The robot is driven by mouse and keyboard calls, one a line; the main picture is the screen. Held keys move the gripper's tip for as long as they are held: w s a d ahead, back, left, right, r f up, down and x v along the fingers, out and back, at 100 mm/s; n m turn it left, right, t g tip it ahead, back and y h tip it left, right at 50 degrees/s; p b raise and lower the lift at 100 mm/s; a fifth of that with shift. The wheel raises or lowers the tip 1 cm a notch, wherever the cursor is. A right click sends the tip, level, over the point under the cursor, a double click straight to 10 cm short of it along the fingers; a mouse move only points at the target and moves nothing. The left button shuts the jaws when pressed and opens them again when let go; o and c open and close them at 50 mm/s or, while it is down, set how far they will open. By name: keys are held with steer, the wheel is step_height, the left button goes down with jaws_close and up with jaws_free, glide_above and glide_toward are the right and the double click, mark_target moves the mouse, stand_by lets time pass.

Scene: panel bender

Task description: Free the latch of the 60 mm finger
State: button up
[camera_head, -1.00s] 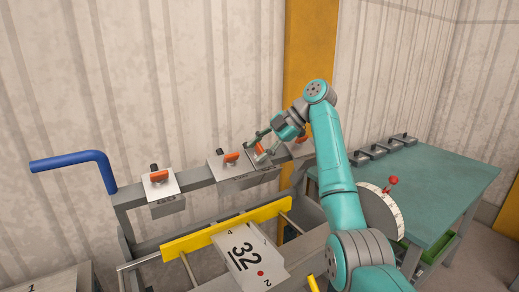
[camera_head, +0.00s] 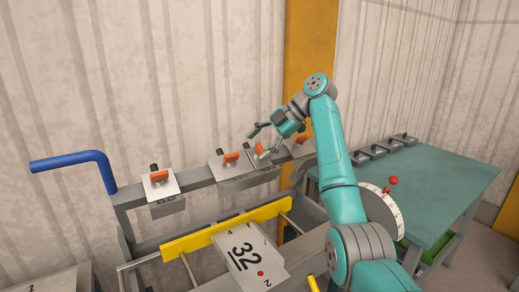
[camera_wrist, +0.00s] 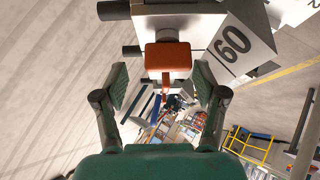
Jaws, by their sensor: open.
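The 60 mm finger (camera_wrist: 232,45) shows its black "60" on a pale face in the wrist view. Its orange latch (camera_wrist: 168,57) stands in front of my gripper, in line with the gap between the fingers. My gripper (camera_wrist: 161,85) is open, with a pad on each side and visible space between the pads and the latch. In the head view my gripper (camera_head: 260,143) is by the beam, close to an orange latch (camera_head: 258,148) that it partly hides. Whether the latch touches anything, or how far it is turned, I cannot tell.
Other fingers with orange latches sit along the grey beam (camera_head: 200,181), one at the left (camera_head: 163,190). A blue bar (camera_head: 75,160) sticks out at the left. A green table (camera_head: 450,180) with several dark blocks is at the right. A plate marked 32 (camera_head: 242,255) lies below.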

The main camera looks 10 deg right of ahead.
mark_target(260, 148)
step_height(260, 148, up, 8)
steer(key=shift+r, duration=0.25)
stand_by(0.4)
